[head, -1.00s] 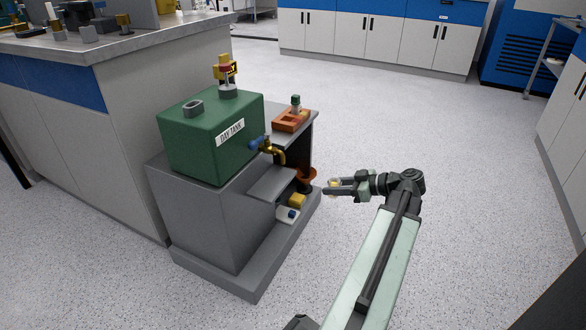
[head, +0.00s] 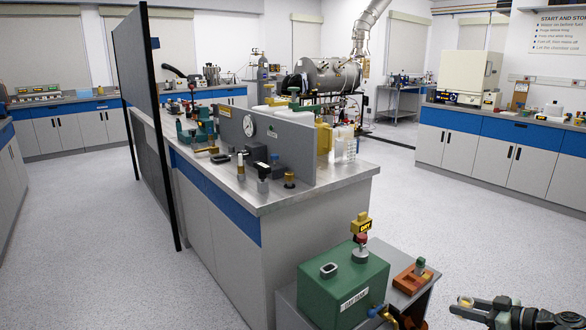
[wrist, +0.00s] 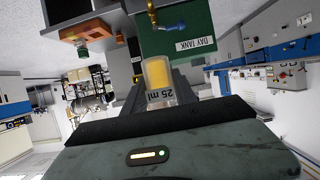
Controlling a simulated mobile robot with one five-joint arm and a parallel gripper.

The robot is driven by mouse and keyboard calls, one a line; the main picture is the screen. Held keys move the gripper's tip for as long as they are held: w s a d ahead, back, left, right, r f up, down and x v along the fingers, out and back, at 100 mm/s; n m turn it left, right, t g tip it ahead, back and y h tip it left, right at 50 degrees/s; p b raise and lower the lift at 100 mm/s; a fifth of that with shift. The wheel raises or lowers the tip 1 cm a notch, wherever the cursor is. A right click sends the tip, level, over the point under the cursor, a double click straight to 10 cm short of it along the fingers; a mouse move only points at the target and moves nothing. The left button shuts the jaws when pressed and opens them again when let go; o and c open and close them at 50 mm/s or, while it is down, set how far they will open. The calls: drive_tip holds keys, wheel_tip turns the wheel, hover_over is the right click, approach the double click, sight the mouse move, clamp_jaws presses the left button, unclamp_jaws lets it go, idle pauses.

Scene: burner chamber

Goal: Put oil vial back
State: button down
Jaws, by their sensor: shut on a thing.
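My gripper (head: 464,309) is shut on a small clear vial (head: 465,300) at the lower right of the head view. In the wrist view the vial (wrist: 158,78) shows yellow oil and a "25 ml" mark between the fingers. The mark is inverted, like the tank label. An orange tray (head: 404,284) sits on the grey stand right of the green day tank (head: 338,294). A green-capped bottle (head: 420,264) stands at the tray. The tray (wrist: 92,31) shows upper left in the wrist view. My gripper is right of the tray and apart from it.
A brass tap with a blue handle (head: 376,311) projects from the tank's front. A yellow tag (head: 361,222) rises above the tank. The steel-topped counter (head: 325,184) stands behind. Open floor (head: 490,225) lies beyond my gripper.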

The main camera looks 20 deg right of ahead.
wheel_tip(320, 180, up, 23)
drive_tip(key=p, duration=2)
drive_tip(key=shift+r+p, duration=0.2)
drive_tip(key=shift+p, duration=0.1)
